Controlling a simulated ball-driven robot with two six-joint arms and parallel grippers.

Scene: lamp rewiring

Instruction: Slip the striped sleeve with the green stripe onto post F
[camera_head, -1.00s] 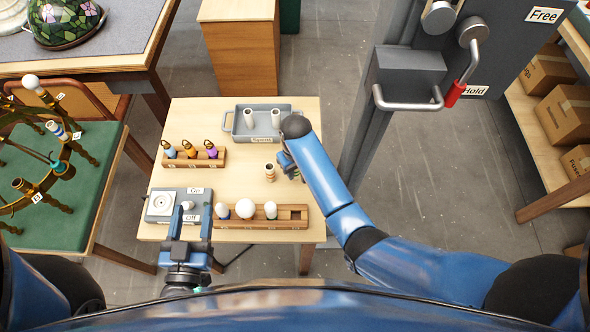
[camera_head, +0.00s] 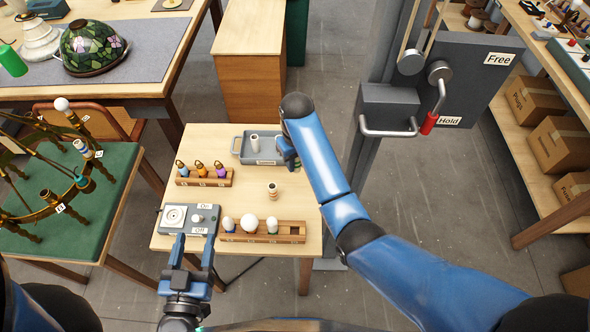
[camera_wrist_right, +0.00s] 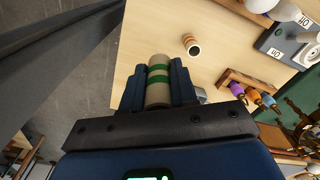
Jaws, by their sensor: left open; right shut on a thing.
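The sleeve with the green stripes (camera_wrist_right: 158,77) stands between the fingers of my right gripper (camera_wrist_right: 157,90), which is shut on it. In the head view my right gripper (camera_head: 288,153) is over the right end of the grey tray (camera_head: 240,156), and my arm hides the sleeve there. The brass lamp frame (camera_head: 45,212) with its posts stands on the green table at the left. Its letter tags are too small to read surely, so I cannot tell which post is F. My left gripper (camera_head: 193,250) is open and empty in front of the switch box.
A brown-striped sleeve (camera_head: 272,190) stands on the wooden table. The tray holds a pale sleeve (camera_head: 255,145). A rack of coloured pieces (camera_head: 205,183), a bulb rack (camera_head: 262,238) and a switch box (camera_head: 188,219) are nearby. A grey column with a lever (camera_head: 388,110) rises at the right.

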